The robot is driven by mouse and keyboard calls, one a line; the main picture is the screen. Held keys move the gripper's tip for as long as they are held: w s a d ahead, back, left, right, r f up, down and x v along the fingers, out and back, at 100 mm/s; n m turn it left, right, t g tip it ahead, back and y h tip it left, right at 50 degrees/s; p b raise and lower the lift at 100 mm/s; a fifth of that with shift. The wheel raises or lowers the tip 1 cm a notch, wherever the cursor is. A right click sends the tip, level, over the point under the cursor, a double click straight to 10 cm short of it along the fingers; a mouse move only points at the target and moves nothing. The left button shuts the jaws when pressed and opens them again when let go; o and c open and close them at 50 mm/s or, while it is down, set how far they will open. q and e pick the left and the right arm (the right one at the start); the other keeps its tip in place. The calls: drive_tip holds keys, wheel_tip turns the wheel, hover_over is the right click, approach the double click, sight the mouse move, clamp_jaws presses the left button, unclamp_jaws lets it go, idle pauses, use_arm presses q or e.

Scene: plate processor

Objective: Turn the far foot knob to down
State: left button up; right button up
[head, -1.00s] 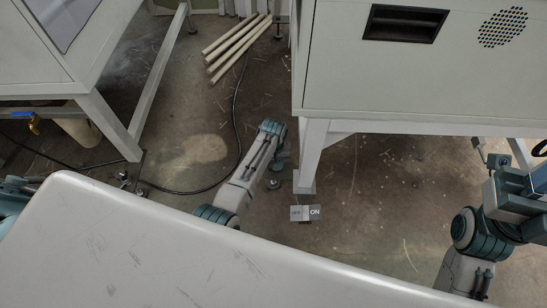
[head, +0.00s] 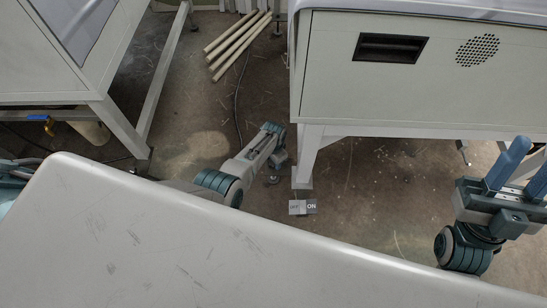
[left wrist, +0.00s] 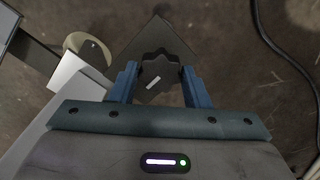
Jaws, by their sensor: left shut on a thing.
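The foot knob (left wrist: 152,66) is dark and lobed, with a white mark pointing to the lower left, in the left wrist view. It sits on a dark square plate (left wrist: 178,42) near the floor. My left gripper (left wrist: 160,76) is shut on the knob, one blue finger on each side. In the head view my left gripper (head: 279,158) is low beside the cabinet leg, and the knob cannot be made out there. My right gripper (head: 530,158) is at the right edge, its blue fingers apart and nothing visible between them.
The grey cabinet (head: 345,90) stands on legs close right of my left arm. Another machine frame (head: 122,125) stands left. Pale rods (head: 236,45) lie behind. A cable (left wrist: 275,45) runs along the floor.

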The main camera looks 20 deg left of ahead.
use_arm(q)
drive_tip(key=m+p, duration=0.1)
drive_tip(key=m, duration=0.4)
drive_tip(key=shift+m, duration=0.3)
drive_tip(key=m, duration=0.3)
drive_tip(key=shift+m+p, duration=0.3)
drive_tip(key=shift+p, duration=0.1)
drive_tip(key=m, duration=0.3)
drive_tip(key=shift+d+m, duration=0.1)
drive_tip(key=shift+m, duration=0.2)
drive_tip(key=m, duration=0.3)
drive_tip(key=shift+m+p, duration=0.35)
drive_tip(key=shift+m, duration=0.05)
drive_tip(key=m, duration=0.4)
drive_tip(key=shift+s+m, duration=0.1)
drive_tip(key=shift+m, duration=1.3)
use_arm(e)
drive_tip(key=w+f+m+g+h, duration=0.6)
drive_tip(key=f+g, duration=0.3)
drive_tip(key=f, duration=0.3)
drive_tip(key=shift+w+d+f+h, duration=0.3)
drive_tip(key=shift+w+h, duration=0.3)
drive_tip(key=shift+h, duration=0.3)
drive_tip(key=shift+f, duration=0.1)
